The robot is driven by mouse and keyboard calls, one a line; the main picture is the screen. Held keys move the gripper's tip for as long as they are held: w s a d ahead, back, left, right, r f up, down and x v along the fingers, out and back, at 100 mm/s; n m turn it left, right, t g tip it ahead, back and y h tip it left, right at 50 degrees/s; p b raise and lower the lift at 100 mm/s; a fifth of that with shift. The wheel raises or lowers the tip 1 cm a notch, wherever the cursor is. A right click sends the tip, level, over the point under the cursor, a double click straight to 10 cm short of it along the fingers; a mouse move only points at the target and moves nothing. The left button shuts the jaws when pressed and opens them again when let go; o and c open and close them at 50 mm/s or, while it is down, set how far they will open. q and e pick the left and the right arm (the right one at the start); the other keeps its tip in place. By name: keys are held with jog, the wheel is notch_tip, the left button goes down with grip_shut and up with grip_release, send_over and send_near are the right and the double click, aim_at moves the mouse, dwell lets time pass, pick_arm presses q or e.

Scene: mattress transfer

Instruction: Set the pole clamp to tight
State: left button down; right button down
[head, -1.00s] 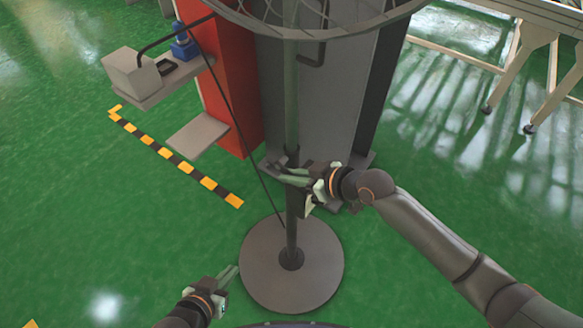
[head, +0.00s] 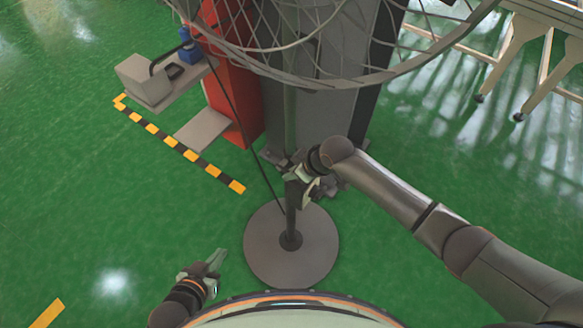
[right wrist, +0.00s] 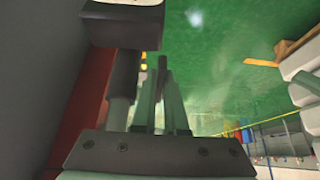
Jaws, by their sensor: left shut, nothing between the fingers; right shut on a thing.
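The pole (head: 290,120) stands upright on a round grey base (head: 265,255). The pole clamp is a dark collar partway up, mostly hidden by my right gripper in the head view; a dark sleeve (right wrist: 122,75) on the pole shows in the right wrist view. My right gripper (head: 292,172) is at the clamp. In the right wrist view its fingers (right wrist: 163,100) are shut on a thin dark piece that looks like the clamp's lever (right wrist: 163,72). My left gripper (head: 218,258) is shut and empty, low and left of the base.
A netted hoop (head: 400,70) hangs over the pole. A red column (head: 232,100) and grey cabinet stand behind, with a grey shelf (head: 140,82) at left. A dark cable slants down to the base. A wheeled frame stands at upper right. Green floor is open left and right.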

dwell(0.4)
jog(key=c, duration=1)
grip_release()
jog(key=shift+o, duration=0.2)
jog(key=p+v, duration=0.2)
jog(key=v, duration=1)
jog(key=shift+r, duration=0.35)
jog(key=s+f+m+t+y, duration=0.1)
jog(key=s+f+m+t, duration=0.2)
jog(key=s+f+m, duration=0.4)
jog(key=s+d+f+m+t+h, duration=0.1)
jog(key=s+d+f+t+h, duration=0.1)
jog(key=s+d+f, duration=0.4)
jog(key=s+d+h, duration=0.1)
jog(key=s+d, duration=0.2)
jog(key=d, duration=0.2)
jog(key=shift+s+m+t+h, duration=0.3)
jog(key=shift+m+t, duration=0.1)
